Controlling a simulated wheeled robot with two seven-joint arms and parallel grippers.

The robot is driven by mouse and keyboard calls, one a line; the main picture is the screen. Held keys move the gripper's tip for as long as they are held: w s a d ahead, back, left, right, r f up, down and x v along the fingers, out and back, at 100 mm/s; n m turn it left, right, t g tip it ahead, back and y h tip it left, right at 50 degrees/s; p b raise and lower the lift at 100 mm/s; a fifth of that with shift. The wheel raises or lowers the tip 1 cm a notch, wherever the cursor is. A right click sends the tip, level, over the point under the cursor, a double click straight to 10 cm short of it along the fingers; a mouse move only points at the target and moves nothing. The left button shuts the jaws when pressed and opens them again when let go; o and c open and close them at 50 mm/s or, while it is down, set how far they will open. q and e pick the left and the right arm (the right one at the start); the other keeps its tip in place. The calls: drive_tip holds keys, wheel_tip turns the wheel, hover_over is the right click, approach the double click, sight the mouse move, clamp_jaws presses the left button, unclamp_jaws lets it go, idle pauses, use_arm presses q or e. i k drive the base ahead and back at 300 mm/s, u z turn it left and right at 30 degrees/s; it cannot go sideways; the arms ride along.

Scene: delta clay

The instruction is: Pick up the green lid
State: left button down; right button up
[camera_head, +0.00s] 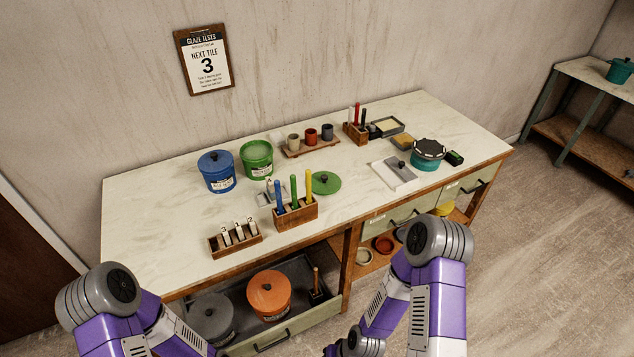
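The green lid (328,187) lies flat on the worktable (150,230), with a small dark knob on top. It sits just behind and right of a wooden holder (297,216) with blue, green and yellow handled tools. The yellow tool stands close to the lid's left edge in the picture. The open green bucket (257,163) stands further back to the left. Neither of my grippers shows; only my purple and grey arm links appear low in front of the table.
A lidded blue bucket (216,177) stands left of the green one. A wooden rack (234,240) of numbered tiles is at the front. A white board (395,175) and a teal pot (428,152) are to the right. An open drawer below holds orange (269,298) and grey buckets.

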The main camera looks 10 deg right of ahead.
sight(324, 182)
drive_tip(key=z, duration=1.95)
drive_tip(key=i, duration=1.65)
drive_tip(key=u, duration=2.9)
